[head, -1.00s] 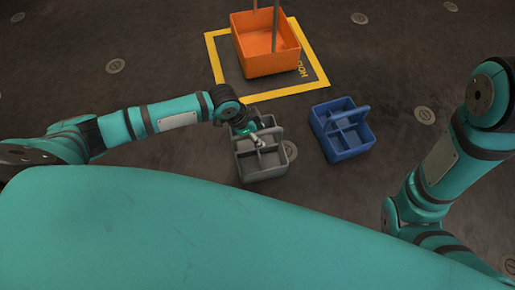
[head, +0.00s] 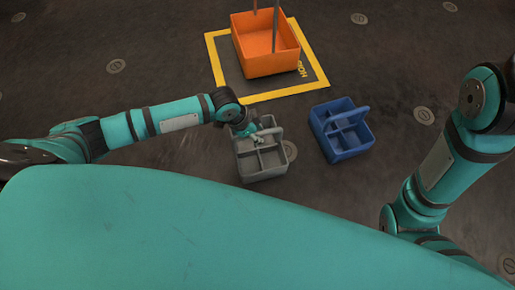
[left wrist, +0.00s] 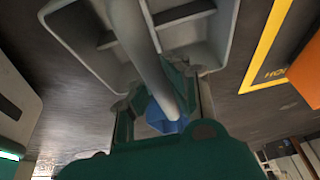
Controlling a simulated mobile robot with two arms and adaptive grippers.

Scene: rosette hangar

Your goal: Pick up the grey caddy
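The grey caddy (head: 262,172) stands on the floor in front of me, a divided box with an arched handle. My left gripper (head: 259,137) is at the caddy's handle, reaching in from the left. In the left wrist view the grey handle (left wrist: 142,50) runs between the two fingers of the left gripper (left wrist: 160,105). The fingers look spread, with gaps beside the handle, so it is around the handle rather than closed on it. My right gripper is out of view; only its arm shows at the right.
A blue caddy (head: 346,146) stands on the floor to the right of the grey one. An orange bin (head: 270,62) with upright poles stands inside a yellow-outlined square (head: 218,75) behind. The floor between them is clear.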

